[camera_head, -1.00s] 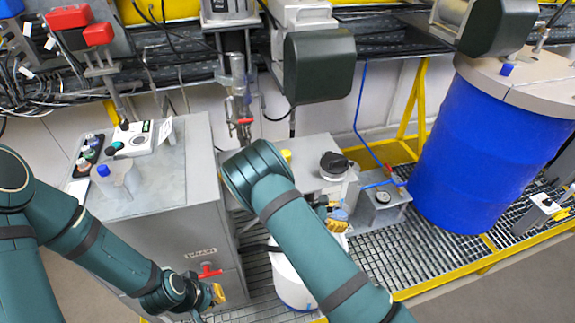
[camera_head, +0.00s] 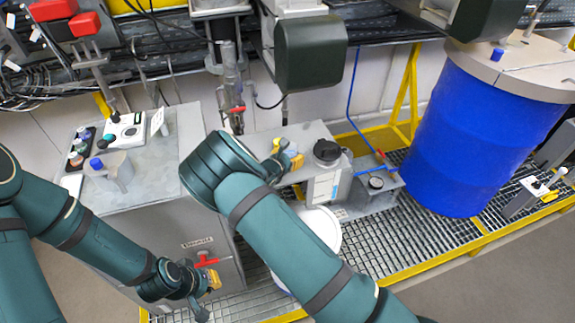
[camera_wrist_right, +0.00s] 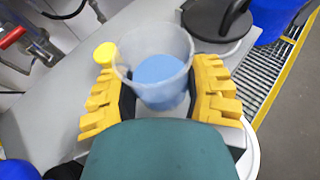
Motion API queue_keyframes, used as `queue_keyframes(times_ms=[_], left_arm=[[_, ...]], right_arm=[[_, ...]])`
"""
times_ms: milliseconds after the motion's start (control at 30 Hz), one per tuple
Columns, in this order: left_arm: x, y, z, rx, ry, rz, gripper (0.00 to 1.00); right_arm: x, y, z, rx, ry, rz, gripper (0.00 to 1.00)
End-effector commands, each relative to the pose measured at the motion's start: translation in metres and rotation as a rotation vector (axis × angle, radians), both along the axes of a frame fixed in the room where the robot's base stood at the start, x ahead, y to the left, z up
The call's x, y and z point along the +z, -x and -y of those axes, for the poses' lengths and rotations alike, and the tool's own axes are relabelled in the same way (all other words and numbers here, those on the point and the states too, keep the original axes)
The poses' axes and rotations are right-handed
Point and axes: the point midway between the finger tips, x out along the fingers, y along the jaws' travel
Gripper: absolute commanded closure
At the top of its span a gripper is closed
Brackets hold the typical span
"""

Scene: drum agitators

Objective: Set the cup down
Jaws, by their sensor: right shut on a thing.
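The cup (camera_wrist_right: 155,62) is clear, with blue contents, and stands roughly upright between the yellow fingers of my right gripper (camera_wrist_right: 160,95) in the right wrist view. That gripper is shut on it. In the head view my right gripper (camera_head: 289,161) and the cup, largely hidden, are over the grey bench top (camera_head: 310,135). I cannot tell whether the cup's base touches the bench. My left gripper (camera_head: 207,287) hangs low in front of the grey cabinet, with nothing visible in it; its opening is unclear.
A black-lidded container (camera_head: 327,152) stands right of the cup. A yellow cap (camera_wrist_right: 105,53) is just left of the cup in the wrist view. A blue drum (camera_head: 480,140) stands at right. The left cabinet top (camera_head: 150,185) holds a clear jug (camera_head: 112,172) and bottles.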

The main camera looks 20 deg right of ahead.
Motion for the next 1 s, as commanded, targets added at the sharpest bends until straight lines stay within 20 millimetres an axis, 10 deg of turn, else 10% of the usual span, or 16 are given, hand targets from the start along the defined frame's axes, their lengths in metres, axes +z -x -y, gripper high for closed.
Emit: queue_keyframes(times_ms=[533,933,967,1000], left_arm=[[-0.002,0.0,0.0,0.0,-0.001,0.0,1.0],[-0.006,0.0,0.0,0.0,-0.001,0.0,1.0],[-0.005,0.0,0.0,0.0,-0.001,0.0,1.0],[-0.005,0.0,0.0,0.0,-0.001,0.0,1.0]], right_arm=[[-0.055,0.0,0.001,-0.002,0.001,0.0,0.84],[-0.06,0.0,0.001,-0.002,0.0,0.002,0.84],[-0.059,0.0,0.001,-0.002,0.0,0.002,0.35],[-0.059,0.0,0.001,-0.002,0.0,0.002,0.21]])
